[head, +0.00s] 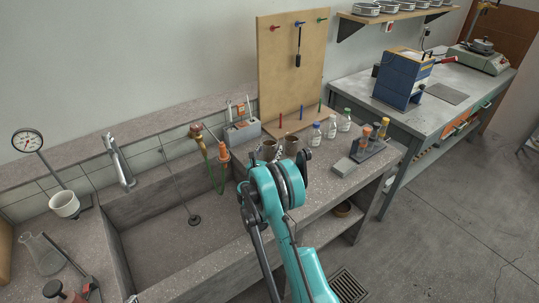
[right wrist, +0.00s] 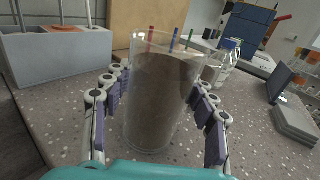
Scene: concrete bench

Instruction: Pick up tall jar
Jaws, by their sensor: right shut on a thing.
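The tall jar (right wrist: 160,100) is clear glass filled with something brown, with a clear band below its rim. It stands upright in the middle of the right wrist view. My right gripper (right wrist: 161,78) has its fingers on both sides of the jar and is shut on it. The jar's base seems to be at the bench top; I cannot tell if it is clear of it. My left gripper is not in view.
A grey caddy (head: 243,132) stands left of the jars. Capped bottles (head: 331,127) and a rack of orange-topped tubes (head: 367,143) stand to the right. A wooden pegboard (head: 292,70) rises behind. The sink basin (head: 175,250) lies to the left.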

